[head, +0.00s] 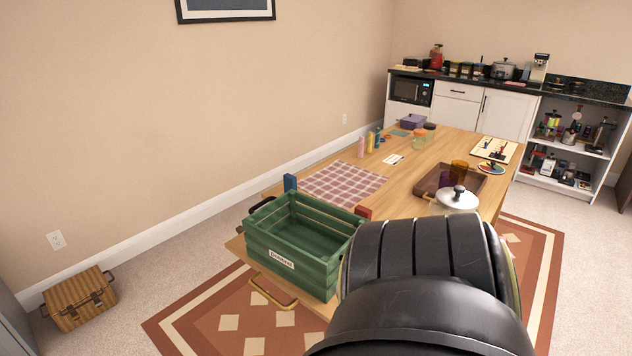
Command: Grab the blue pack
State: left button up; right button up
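A small upright blue pack (290,183) stands on the wooden table (405,185), just behind the left part of a green slatted crate (300,238). Its lower part is hidden by the crate's back rim. Neither of my grippers is in view, so I cannot tell where they are relative to the pack. A large black rounded link of my own arm fills the bottom right and hides part of the table's near side.
A checked cloth (342,184) lies behind the crate. A red pack (363,212) is at the crate's right corner. A white lidded pot (456,200) and a brown tray (432,182) stand farther right. A striped case (80,300) is on the floor at left.

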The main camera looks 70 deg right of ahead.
aim_at(290, 182)
jog(key=z, duration=1.45)
